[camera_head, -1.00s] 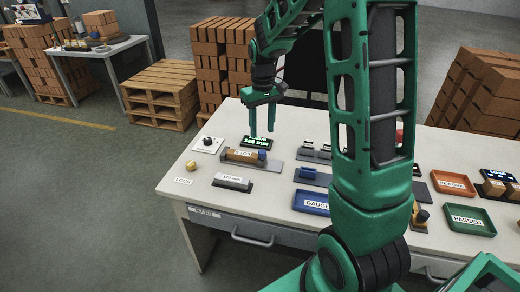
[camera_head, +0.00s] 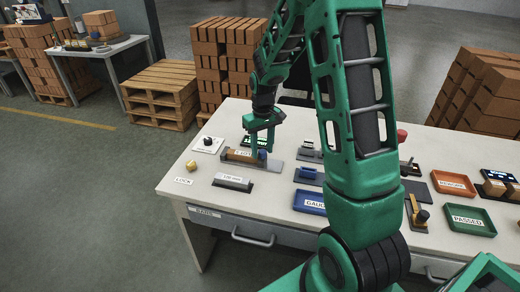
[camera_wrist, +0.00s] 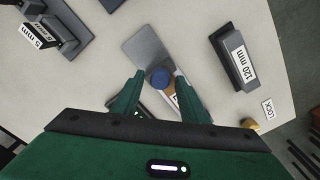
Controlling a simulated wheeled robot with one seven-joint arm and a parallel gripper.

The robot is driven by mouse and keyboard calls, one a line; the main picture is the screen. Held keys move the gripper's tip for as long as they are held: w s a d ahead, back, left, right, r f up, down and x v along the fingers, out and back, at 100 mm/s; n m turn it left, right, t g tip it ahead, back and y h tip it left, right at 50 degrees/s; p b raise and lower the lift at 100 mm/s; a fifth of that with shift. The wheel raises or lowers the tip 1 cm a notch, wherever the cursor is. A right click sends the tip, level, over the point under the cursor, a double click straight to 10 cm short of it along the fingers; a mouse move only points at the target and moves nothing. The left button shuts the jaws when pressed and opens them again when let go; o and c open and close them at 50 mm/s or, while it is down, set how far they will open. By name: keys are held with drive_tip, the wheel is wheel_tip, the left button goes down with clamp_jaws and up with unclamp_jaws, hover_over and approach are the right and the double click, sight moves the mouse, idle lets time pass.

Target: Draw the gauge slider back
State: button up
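The gauge is a grey plate (camera_head: 275,165) on the table, with a brick (camera_head: 236,155) in it and a blue knob (camera_head: 262,156) on its slider at the brick's right end. In the wrist view the bare grey plate (camera_wrist: 143,45) extends beyond the blue knob (camera_wrist: 161,77), and part of the brick (camera_wrist: 170,101) shows between my fingers. My gripper (camera_head: 261,153) points down at the knob. In the wrist view my gripper (camera_wrist: 157,80) is open, one finger on each side of the knob, with a gap visible at the left. Contact at the right finger is unclear.
A 120 mm block (camera_head: 233,182) lies in front of the gauge and a yellow knob (camera_head: 191,166) by the LOCK label to the left. A lit display (camera_head: 258,141) stands behind. A blue tray (camera_head: 310,202) and grey fixtures (camera_head: 308,174) are to the right.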

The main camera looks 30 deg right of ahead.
clamp_jaws()
drive_tip(key=shift+s+d, duration=1.05)
drive_tip(key=shift+o, duration=1.3)
unclamp_jaws()
drive_tip(key=shift+r, duration=0.1)
wheel_tip(320, 180, up, 11)
drive_tip(key=shift+f, duration=0.2)
drive_tip(key=s+r+m, duration=0.2)
drive_tip(key=s+m, duration=0.1)
drive_tip(key=s, duration=1.2)
drive_tip(key=s+r+m, duration=0.2)
drive_tip(key=s+m, duration=0.1)
drive_tip(key=s, duration=1.2)
drive_tip(key=shift+s+r, duration=0.35)
drive_tip(key=shift+s, duration=0.05)
